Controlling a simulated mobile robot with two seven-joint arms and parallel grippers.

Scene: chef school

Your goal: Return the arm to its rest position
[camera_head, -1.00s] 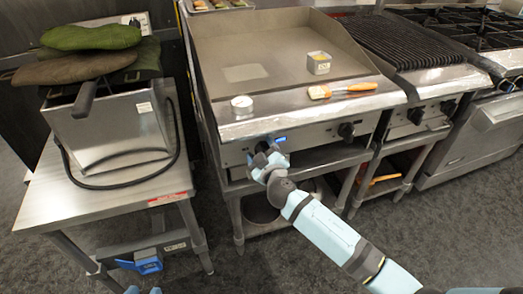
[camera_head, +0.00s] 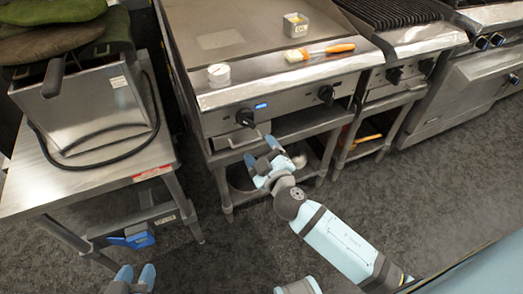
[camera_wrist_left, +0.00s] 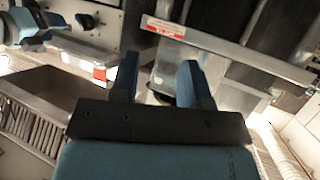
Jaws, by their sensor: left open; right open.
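My right gripper (camera_head: 263,160) is open and empty in the head view. It is in front of the griddle's front panel, below and to the right of the left black knob (camera_head: 246,118), with no visible contact. My right arm reaches it from the lower right. My left gripper (camera_head: 134,278) shows at the bottom edge of the head view, fingers apart, over the floor. In the left wrist view its two blue fingers (camera_wrist_left: 158,82) are apart with nothing between them.
The griddle (camera_head: 230,95) holds a white round container (camera_head: 219,73), a small metal tin (camera_head: 296,25) and an orange-handled brush (camera_head: 325,51). A metal side table (camera_head: 60,190) with a fryer (camera_head: 85,105) stands at the left. Floor (camera_head: 225,262) between is clear.

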